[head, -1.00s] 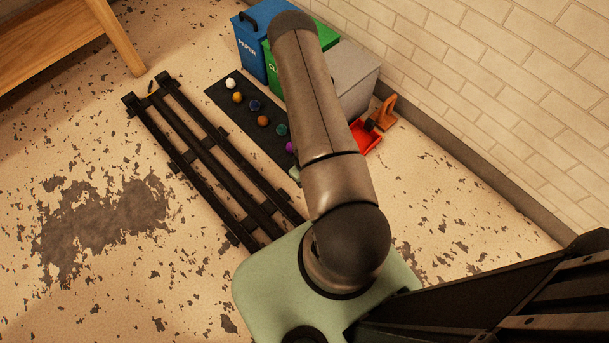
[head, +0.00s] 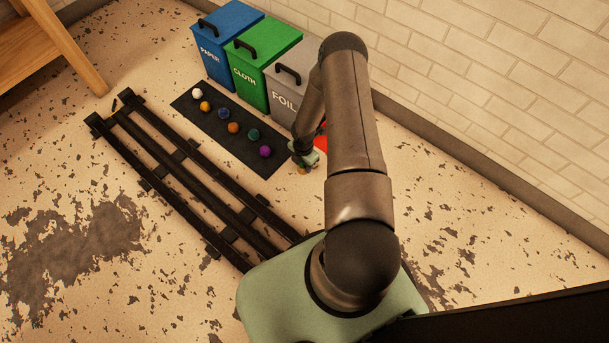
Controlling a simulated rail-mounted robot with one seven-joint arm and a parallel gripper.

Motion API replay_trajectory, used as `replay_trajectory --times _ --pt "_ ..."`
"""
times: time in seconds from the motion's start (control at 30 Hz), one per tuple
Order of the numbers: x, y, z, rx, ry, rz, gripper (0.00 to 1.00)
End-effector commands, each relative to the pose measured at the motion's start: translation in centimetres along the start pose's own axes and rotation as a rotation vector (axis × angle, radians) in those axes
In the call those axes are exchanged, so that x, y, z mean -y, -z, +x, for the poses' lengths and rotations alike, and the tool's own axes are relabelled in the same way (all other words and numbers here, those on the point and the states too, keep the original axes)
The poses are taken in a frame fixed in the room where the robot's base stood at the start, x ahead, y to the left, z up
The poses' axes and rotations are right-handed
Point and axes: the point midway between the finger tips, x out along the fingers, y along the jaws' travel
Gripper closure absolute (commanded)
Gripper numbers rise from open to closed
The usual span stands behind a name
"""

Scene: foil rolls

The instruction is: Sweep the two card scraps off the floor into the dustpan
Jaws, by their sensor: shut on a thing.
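My gripper (head: 304,159) is low over the floor just right of the dark mat, partly behind my arm. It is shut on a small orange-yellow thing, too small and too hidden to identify. A piece of a red thing, probably the dustpan (head: 320,137), shows behind and right of the gripper. My arm covers most of it. I cannot make out the two card scraps among the dark worn patches of the floor.
Blue PAPER (head: 228,50), green CLOTH (head: 263,73) and grey FOIL (head: 281,97) bins stand along the wall. Several coloured balls lie on the dark mat (head: 247,151). Black rails (head: 175,175) run left of it. A wooden bench (head: 60,45) stands at upper left.

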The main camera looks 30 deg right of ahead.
Motion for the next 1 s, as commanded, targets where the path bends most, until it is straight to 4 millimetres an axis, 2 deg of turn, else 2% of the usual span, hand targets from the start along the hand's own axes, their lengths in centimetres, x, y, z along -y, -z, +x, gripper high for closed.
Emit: replay_trajectory --times 0.27,0.73,1.0 --pt "-0.5 -0.7 0.7 -0.001 0.0 -0.077 0.82" --pt "-0.5 -0.7 5.3 -0.001 0.0 -0.073 0.82" --pt "-0.5 -0.7 6.3 -0.001 0.0 -0.073 0.82"
